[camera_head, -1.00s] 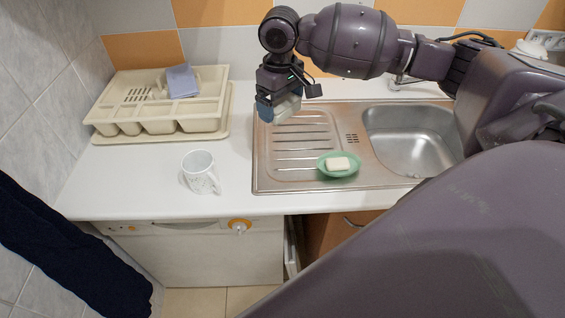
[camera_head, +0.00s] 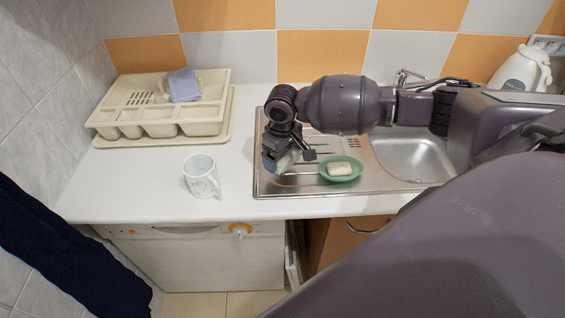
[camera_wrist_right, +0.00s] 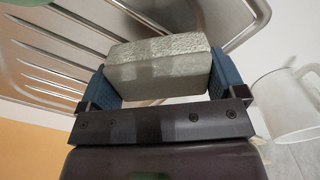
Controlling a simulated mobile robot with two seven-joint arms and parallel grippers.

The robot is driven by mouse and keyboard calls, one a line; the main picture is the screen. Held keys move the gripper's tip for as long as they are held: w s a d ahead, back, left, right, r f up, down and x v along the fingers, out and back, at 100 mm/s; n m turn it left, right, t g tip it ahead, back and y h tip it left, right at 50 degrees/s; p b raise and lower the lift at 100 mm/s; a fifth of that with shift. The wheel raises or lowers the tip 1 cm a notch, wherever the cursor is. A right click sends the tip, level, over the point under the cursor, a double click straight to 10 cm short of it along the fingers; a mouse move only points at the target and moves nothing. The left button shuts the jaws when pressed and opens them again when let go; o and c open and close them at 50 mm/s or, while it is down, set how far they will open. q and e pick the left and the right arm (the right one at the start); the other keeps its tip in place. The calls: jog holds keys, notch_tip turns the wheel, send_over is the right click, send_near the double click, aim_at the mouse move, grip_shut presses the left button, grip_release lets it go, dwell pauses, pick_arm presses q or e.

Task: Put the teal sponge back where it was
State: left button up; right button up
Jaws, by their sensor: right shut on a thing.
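My right gripper (camera_head: 279,163) is over the front left part of the steel drainboard (camera_head: 270,184). It is shut on a block-shaped sponge (camera_wrist_right: 160,68), which looks grey-green in the right wrist view, between its blue fingers. In the head view the sponge is mostly hidden by the gripper. I cannot tell whether it touches the drainboard. A green soap dish (camera_head: 326,174) with a pale soap bar (camera_head: 340,169) stands on the drainboard just right of the gripper. My left gripper is not in view.
A white mug (camera_head: 201,176) stands on the counter left of the drainboard. A cream cutlery tray (camera_head: 112,118) with a bluish-lilac cloth or sponge (camera_head: 184,85) is at the back left. The sink basin (camera_head: 415,160) is to the right. A white kettle (camera_head: 520,70) stands at the back right.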

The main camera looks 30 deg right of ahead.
aim_at(283, 163)
notch_tip(283, 163, down, 3)
jog(key=shift+f, duration=0.1)
dwell(0.3)
jog(key=o, duration=0.6)
jog(key=shift+c, duration=0.2)
notch_tip(283, 163, up, 12)
jog(key=shift+r, duration=0.1)
dwell(0.5)
